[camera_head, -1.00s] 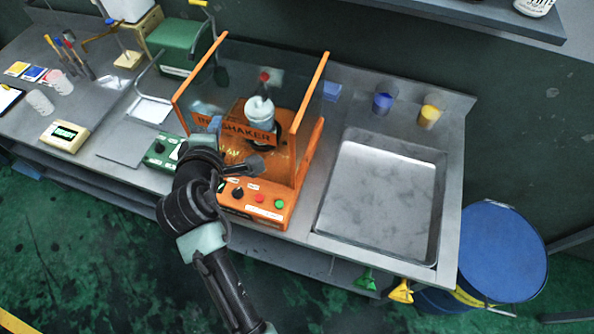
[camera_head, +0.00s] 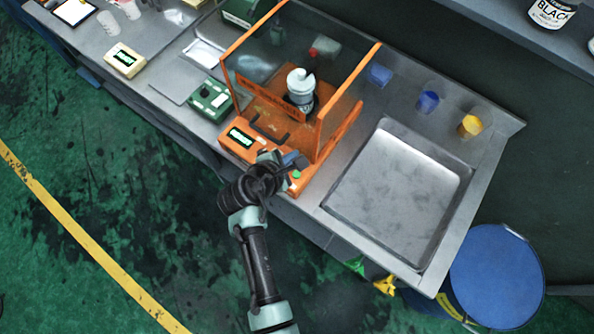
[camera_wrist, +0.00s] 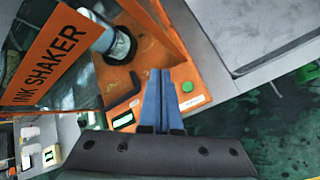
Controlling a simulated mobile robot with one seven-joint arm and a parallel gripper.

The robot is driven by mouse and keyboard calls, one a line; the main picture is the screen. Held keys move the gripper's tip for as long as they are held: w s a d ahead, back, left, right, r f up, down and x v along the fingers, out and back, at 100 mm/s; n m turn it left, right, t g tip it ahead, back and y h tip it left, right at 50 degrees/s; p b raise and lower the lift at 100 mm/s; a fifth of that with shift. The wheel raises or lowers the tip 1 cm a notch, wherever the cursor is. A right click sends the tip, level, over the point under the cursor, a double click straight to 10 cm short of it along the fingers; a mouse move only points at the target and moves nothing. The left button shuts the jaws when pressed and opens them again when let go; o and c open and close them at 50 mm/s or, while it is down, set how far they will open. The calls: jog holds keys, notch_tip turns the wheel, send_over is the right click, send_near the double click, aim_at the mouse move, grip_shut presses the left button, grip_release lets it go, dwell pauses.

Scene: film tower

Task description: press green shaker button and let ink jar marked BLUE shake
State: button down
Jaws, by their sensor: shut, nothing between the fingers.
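The orange ink shaker (camera_head: 345,125) stands on the steel bench with clear walls; its name sign (camera_wrist: 50,58) shows in the wrist view. A white jar (camera_head: 301,84) stands inside it; I cannot read its label. The green button (camera_head: 296,174) is at the right end of the shaker's front panel. In the wrist view the green button (camera_wrist: 187,87) lies just right of the fingertips. My gripper (camera_head: 298,158) is shut and empty over the panel, close to the button's left. In the wrist view the blue fingers (camera_wrist: 159,85) are together. Whether they touch the panel is unclear.
A steel sink (camera_head: 395,200) lies right of the shaker. Blue (camera_head: 428,101) and yellow (camera_head: 470,125) cups stand behind it. A green device (camera_head: 210,98) is at the shaker's left. A blue drum (camera_head: 497,275) stands on the floor at right.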

jog(key=b, duration=0.8)
send_over(293, 179)
notch_tip(293, 179, down, 8)
jog(key=shift+w+f, duration=0.1)
jog(key=shift+f, duration=0.25)
dwell(1.3)
jog(key=shift+f+b, duration=0.3)
jog(key=shift+f, duration=0.1)
jog(key=shift+f, duration=0.45)
dwell(0.8)
jog(key=shift+r, duration=0.1)
jog(key=shift+r+p, duration=0.75)
jog(key=shift+r, duration=0.05)
